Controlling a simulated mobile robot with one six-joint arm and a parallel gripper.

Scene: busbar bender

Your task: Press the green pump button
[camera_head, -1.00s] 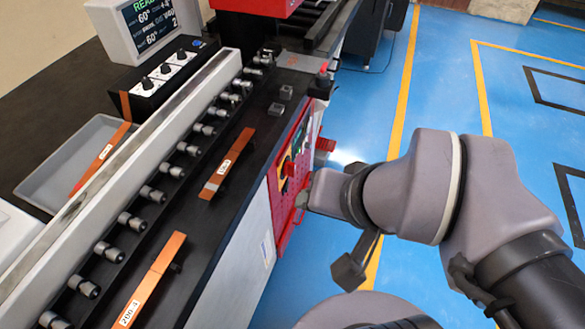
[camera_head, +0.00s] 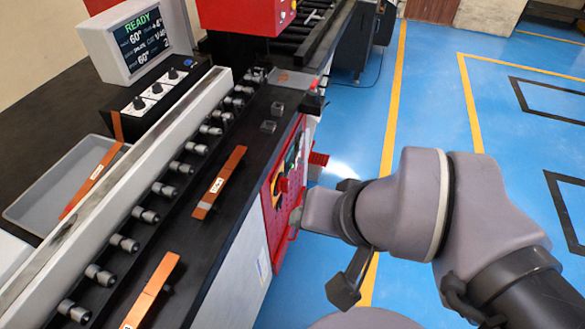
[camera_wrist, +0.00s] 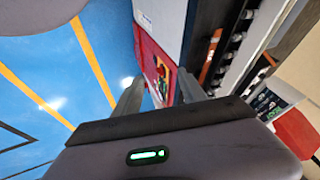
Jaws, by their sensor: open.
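The red control panel (camera_head: 270,208) is on the side of the black machine bench. It carries a red knob on a yellow plate (camera_head: 283,184) and small dark and green parts near its top. I cannot make out which part is the green pump button. My gripper (camera_head: 296,222) is at the panel's right edge in the head view, its fingers small and partly hidden by my wrist. In the wrist view my gripper (camera_wrist: 160,90) has its two grey fingers apart and empty, with the red panel (camera_wrist: 150,55) beyond and between them. Contact with the panel cannot be told.
Copper bars (camera_head: 218,183) lie on the black bench beside a row of metal rollers (camera_head: 163,189). A screen (camera_head: 138,38) reads READY. A grey tray (camera_head: 30,208) holds another bar. Blue floor with yellow lines (camera_head: 395,100) is open to the right.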

